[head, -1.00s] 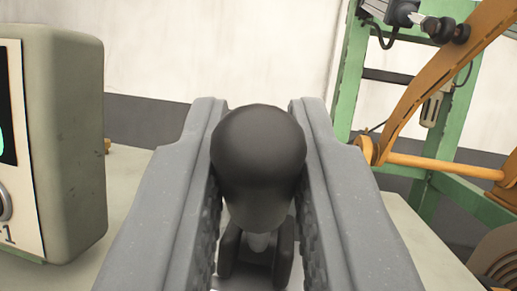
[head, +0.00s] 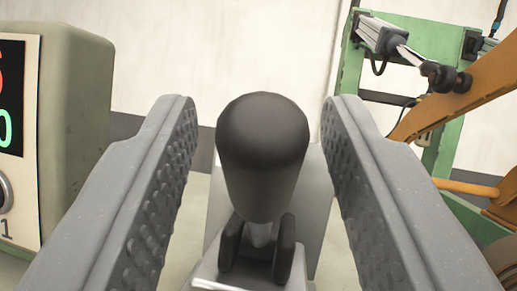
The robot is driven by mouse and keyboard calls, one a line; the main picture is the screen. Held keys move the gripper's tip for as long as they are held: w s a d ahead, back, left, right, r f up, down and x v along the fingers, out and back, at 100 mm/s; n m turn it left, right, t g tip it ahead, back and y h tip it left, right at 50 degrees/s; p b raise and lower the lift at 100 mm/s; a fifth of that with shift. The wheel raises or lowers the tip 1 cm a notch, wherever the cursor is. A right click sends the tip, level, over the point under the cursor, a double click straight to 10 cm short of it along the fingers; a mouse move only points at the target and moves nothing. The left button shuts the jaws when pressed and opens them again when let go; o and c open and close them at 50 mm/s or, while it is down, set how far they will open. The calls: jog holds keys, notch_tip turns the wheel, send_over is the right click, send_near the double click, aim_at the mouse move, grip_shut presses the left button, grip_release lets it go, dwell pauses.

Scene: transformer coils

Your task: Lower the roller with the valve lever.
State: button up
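The valve lever (head: 263,160) has a black rounded knob and stands upright in a dark fork bracket (head: 257,252) on a grey block. It is in the middle of the head view. My gripper (head: 258,118) is open, with one studded finger on each side of the knob and a clear gap to both. An orange arm (head: 455,95) with a pneumatic cylinder (head: 385,38) shows on the green frame at the right. I cannot make out the roller for sure; an orange bar (head: 470,188) lies below the arm.
A grey-green control box (head: 75,120) with a digital display (head: 12,100) stands close at the left. The green frame (head: 440,150) stands at the right. A pale wall is behind. Brown round coil edges show at the lower right.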

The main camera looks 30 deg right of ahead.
jog(key=shift+s, duration=0.1)
jog(key=b+v, duration=0.1)
jog(key=v, duration=1.2)
jog(key=shift+s+f, duration=0.2)
jog(key=shift+s, duration=0.05)
jog(key=w+a+r+n+g+y, duration=0.1)
jog(key=w+r+y, duration=0.2)
jog(key=r+y, duration=0.35)
jog(key=w+a+r+n+g+y, duration=0.15)
jog(key=r+y, duration=0.25)
jog(key=r, duration=0.6)
jog(key=s+d+r+g, duration=0.4)
jog(key=s+d+r, duration=0.5)
jog(key=s, duration=0.5)
jog(key=shift+d+r+h, duration=0.35)
jog(key=shift+d+r, duration=0.05)
jog(key=shift+d, duration=0.85)
